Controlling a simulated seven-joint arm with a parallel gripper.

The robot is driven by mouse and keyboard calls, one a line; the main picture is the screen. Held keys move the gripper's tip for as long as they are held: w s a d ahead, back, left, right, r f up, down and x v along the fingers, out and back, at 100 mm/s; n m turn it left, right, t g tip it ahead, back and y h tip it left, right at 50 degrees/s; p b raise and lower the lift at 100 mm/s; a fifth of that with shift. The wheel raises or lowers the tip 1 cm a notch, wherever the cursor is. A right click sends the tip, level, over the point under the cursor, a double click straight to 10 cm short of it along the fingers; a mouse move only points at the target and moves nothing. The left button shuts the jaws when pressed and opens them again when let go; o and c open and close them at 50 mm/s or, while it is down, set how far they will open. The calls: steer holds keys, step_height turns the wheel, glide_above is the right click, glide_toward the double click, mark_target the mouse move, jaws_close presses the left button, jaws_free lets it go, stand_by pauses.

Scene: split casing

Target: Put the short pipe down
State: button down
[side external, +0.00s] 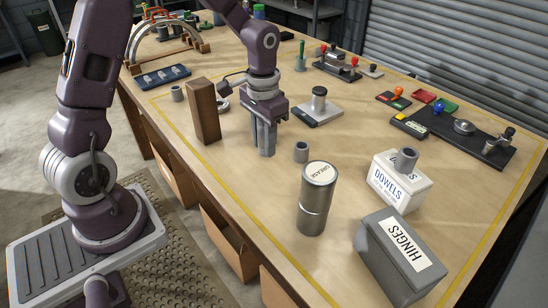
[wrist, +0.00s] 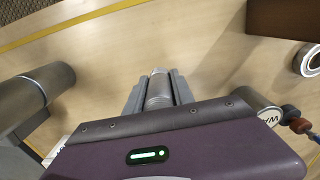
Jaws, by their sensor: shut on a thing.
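My gripper (side external: 266,150) points straight down near the middle of the bench, its fingertips at or just above the wood; I cannot tell exact contact. It is shut on a grey cylindrical piece, the short pipe (wrist: 159,90), seen between the fingers in the wrist view. In the side view the fingers hide most of it. Another short grey pipe (side external: 301,152) stands upright on the bench just right of the gripper. One more (side external: 177,93) stands at the left, and one (side external: 405,160) is on the white DOWELS box (side external: 398,190).
A tall brown block (side external: 203,112) stands left of the gripper, with a ring (wrist: 307,60) near it. The grease can (side external: 317,198) and grey HINGES box (side external: 402,255) are in front. A plate with a dark-topped post (side external: 319,106) lies behind right. Bare wood lies between.

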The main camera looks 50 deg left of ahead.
step_height(320, 180, up, 6)
glide_above(243, 136)
step_height(243, 136, down, 10)
steer(key=shift+a+r, duration=0.1)
steer(key=shift+r, duration=0.15)
steer(key=shift+w+f, duration=0.1)
steer(key=shift+f, duration=0.1)
steer(key=c, duration=1.1)
jaws_free()
steer(key=shift+f, duration=0.15)
